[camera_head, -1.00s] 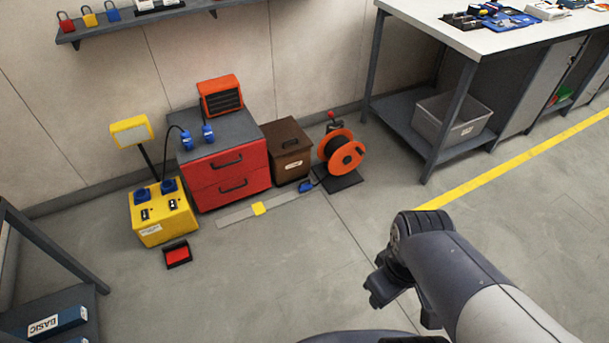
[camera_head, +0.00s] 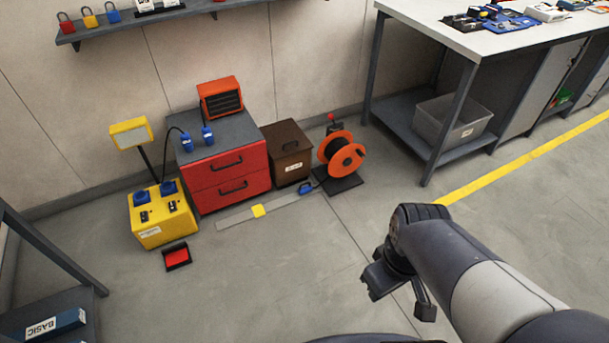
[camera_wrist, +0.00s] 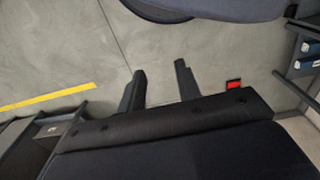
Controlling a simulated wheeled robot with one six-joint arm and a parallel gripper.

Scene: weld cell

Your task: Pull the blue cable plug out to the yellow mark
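The blue cable plug (camera_head: 306,188) lies at the right end of a grey strip (camera_head: 235,220) on the floor, beside the orange cable reel (camera_head: 342,155). My gripper (camera_head: 398,298) is well to the right of and nearer than the strip, above bare floor. In the wrist view its two fingers (camera_wrist: 159,68) stand apart with only floor between them. The plug and the mark are not seen in the wrist view.
A red drawer cabinet (camera_head: 230,180) with other blue plugs (camera_head: 207,137) on top, a brown box (camera_head: 288,155) and a yellow power box (camera_head: 163,220) stand behind or beside the strip. A red-and-black floor item (camera_head: 177,257) lies in front. A workbench (camera_head: 470,35) is at right; mid-floor is clear.

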